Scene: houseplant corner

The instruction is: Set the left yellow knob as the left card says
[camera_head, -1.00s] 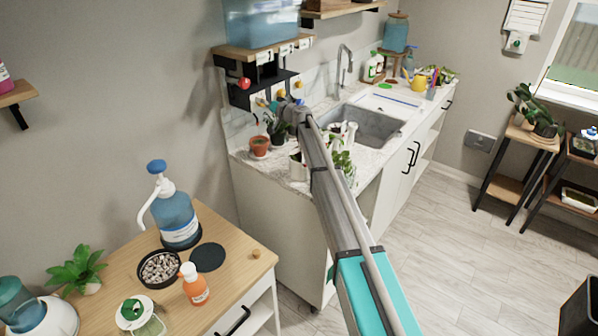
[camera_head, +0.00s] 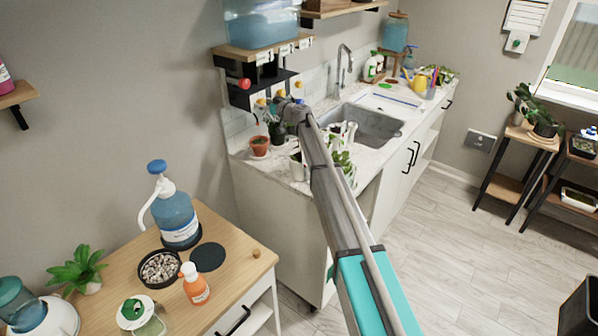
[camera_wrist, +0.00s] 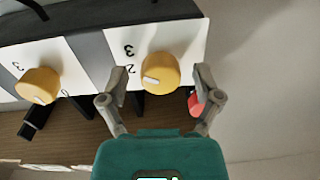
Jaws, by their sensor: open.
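The left yellow knob (camera_wrist: 160,72) sits on a white dial plate in the wrist view, where the numerals 3 and 2 appear upside down. Its white mark is on its lower left side, toward the 2. My gripper (camera_wrist: 157,90) is open, with one finger on each side of this knob; I cannot tell whether they touch it. In the head view the left knob (camera_head: 261,102) shows small beside my gripper (camera_head: 276,110). The left card (camera_head: 265,57) hangs on the shelf edge above; its numeral is too small to read surely.
A second yellow knob (camera_wrist: 37,85) is at left in the wrist view. A red ball-shaped part (camera_wrist: 193,103) is close by my right finger. Below my gripper, a terracotta pot (camera_head: 259,147) and other plants stand on the counter. A blue tank (camera_head: 262,22) is above.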

